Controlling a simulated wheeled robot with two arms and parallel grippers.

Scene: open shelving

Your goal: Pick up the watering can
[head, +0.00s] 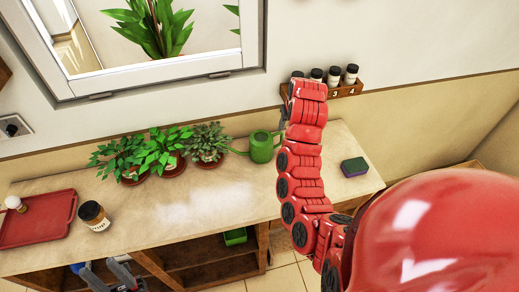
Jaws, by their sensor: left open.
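The green watering can (262,147) stands upright on the long counter at its back edge, just right of the potted plants. Its spout points left. My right arm, red and segmented, rises from the lower right and passes just right of the can. A dark part of my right gripper (285,113) shows just above the can's right side; its fingers are mostly hidden, and I cannot tell whether it touches the can. My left gripper (112,274) is at the bottom left edge, in front of the counter and below its top, open and empty, far from the can.
Several potted plants (163,153) stand left of the can. A red tray (40,219) and a brown jar (94,216) are at the left. A green and purple sponge (355,167) lies right of my arm. A wall rack (348,90) holds small jars. The counter's middle (200,215) is clear.

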